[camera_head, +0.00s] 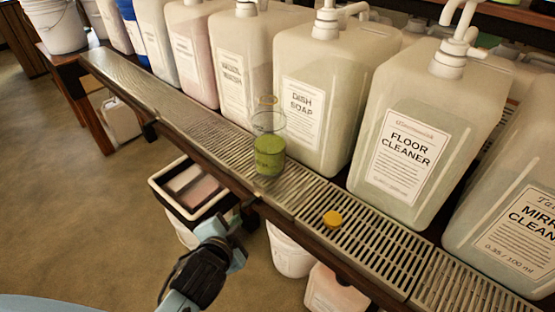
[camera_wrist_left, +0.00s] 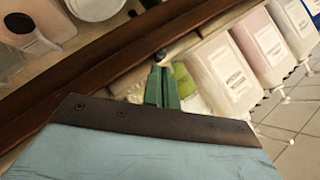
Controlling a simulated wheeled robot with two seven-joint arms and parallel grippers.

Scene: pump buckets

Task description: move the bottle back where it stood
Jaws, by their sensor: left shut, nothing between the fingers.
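A small clear bottle (camera_head: 269,152) with green liquid in its lower part stands upright on the slatted metal ledge, in front of the dish soap jug. A yellow cap (camera_head: 333,218) lies on the ledge to its right. My left gripper (camera_head: 226,240) is at the lower middle of the head view, below the ledge's front edge and apart from the bottle. In the left wrist view its green fingers (camera_wrist_left: 162,88) are together with nothing held. I cannot make out the bottle for sure in that view. My right gripper is not in view.
Large pump jugs, including dish soap (camera_head: 306,110) and floor cleaner (camera_head: 403,150), line the back of the ledge (camera_head: 195,118). A dark-rimmed bin (camera_head: 165,203) and a white bucket (camera_head: 290,252) sit below it. Open floor (camera_head: 70,200) lies at the left.

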